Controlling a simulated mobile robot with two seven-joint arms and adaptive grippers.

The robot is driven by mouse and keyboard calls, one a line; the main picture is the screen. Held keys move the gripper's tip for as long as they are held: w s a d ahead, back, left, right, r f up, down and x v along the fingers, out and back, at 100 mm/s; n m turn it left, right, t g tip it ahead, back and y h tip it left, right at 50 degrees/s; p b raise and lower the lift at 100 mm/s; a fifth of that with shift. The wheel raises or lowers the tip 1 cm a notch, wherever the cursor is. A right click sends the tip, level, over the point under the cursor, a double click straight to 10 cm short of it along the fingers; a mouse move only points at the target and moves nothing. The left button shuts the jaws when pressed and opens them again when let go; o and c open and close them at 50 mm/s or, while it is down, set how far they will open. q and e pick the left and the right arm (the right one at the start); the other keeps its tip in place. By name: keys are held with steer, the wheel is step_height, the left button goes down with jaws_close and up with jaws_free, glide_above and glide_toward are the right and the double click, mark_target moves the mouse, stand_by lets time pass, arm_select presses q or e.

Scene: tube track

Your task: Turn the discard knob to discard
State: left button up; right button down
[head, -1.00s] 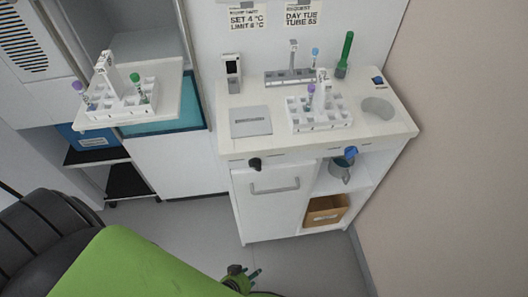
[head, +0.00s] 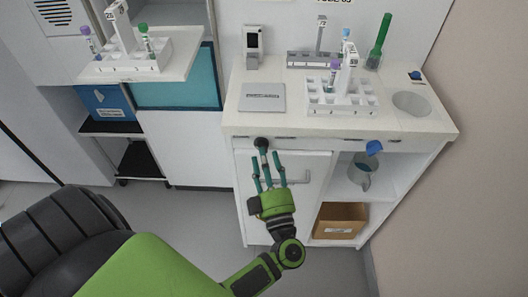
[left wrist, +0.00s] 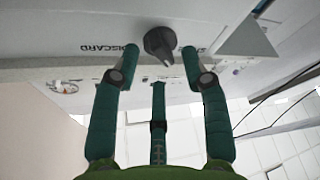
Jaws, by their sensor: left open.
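The black discard knob (head: 262,143) sits on the front strip of the white counter. In the left wrist view the knob (left wrist: 160,41) is close ahead, with the word DISCARD printed left of it. Another marking right of it is partly hidden by a finger. My left gripper (head: 266,162) is open just in front of and below the knob. In the left wrist view its two upper fingertips (left wrist: 160,53) stand either side of the knob's lower part, with a third finger below. Contact cannot be told. My right gripper is not in view.
A blue knob (head: 374,148) is further right on the same strip. Below are a cabinet door with a grey handle (head: 296,178) and a shelf with a cardboard box (head: 340,221). A white tube rack (head: 343,104) stands on the counter. A tray shelf (head: 186,65) juts out at left.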

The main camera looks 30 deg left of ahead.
arm_select(q)
steer(key=shift+x, duration=1)
